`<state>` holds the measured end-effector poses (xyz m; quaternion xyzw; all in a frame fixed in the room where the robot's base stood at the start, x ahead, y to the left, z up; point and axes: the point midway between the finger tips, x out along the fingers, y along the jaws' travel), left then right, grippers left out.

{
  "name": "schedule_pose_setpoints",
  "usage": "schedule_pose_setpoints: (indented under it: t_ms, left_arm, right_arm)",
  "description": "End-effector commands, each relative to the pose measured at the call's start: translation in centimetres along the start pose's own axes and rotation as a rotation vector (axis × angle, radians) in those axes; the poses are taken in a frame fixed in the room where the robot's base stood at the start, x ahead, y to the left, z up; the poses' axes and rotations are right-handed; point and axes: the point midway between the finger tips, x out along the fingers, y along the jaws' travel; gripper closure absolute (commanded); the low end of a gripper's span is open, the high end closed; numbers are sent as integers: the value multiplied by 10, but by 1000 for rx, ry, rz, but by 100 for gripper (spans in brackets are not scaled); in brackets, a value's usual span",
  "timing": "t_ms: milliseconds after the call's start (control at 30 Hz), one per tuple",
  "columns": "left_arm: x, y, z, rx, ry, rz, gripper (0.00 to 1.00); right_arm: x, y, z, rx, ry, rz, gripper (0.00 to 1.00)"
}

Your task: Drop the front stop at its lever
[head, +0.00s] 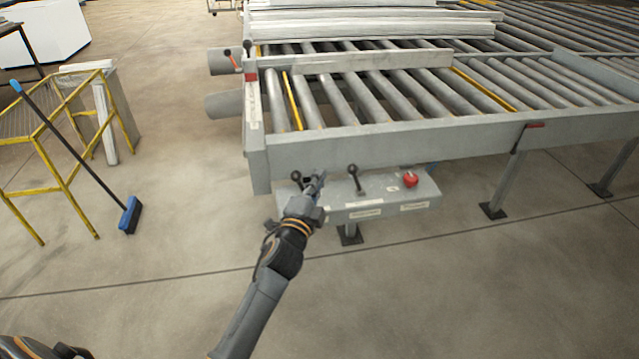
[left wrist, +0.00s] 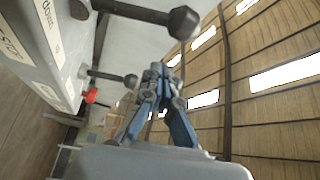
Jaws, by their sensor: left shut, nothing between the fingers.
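The control panel (head: 375,192) sits below the front beam of the roller bench. It carries a left lever (head: 296,178) and a right lever (head: 355,180), both with black knobs. My left gripper (head: 318,180) is shut and empty, in front of the panel and between these levers in the picture. In the left wrist view the shut fingertips (left wrist: 158,72) are apart from the near knob (left wrist: 183,22) and the farther knob (left wrist: 130,81). I cannot make out which part is the front stop. My right gripper is not in view.
A red button (head: 410,180) is at the panel's right end. The roller bench (head: 400,140) fills the upper right, with a long grey bar (head: 355,60) on its rollers. A yellow frame (head: 60,150) and a blue broom (head: 130,215) stand left. The floor before the panel is clear.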

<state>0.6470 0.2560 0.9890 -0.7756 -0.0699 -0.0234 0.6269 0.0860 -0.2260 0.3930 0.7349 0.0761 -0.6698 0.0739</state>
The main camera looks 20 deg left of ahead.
Motion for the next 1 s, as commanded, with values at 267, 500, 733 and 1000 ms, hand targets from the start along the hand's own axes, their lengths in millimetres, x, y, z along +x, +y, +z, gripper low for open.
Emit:
schedule_pose_setpoints:
  t_ms: [267, 500, 733, 1000]
  left_arm:
    - [-46, 2, 1, 0, -1, 2, 100]
    - [-86, 0, 0, 0, 0, 2, 100]
    - [-100, -3, 0, 0, 0, 0, 100]
    - [-100, -3, 0, 0, 0, 0, 100]
  right_arm:
    - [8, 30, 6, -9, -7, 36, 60]
    - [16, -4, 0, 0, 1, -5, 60]
    - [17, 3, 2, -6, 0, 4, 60]
    - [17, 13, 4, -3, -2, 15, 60]
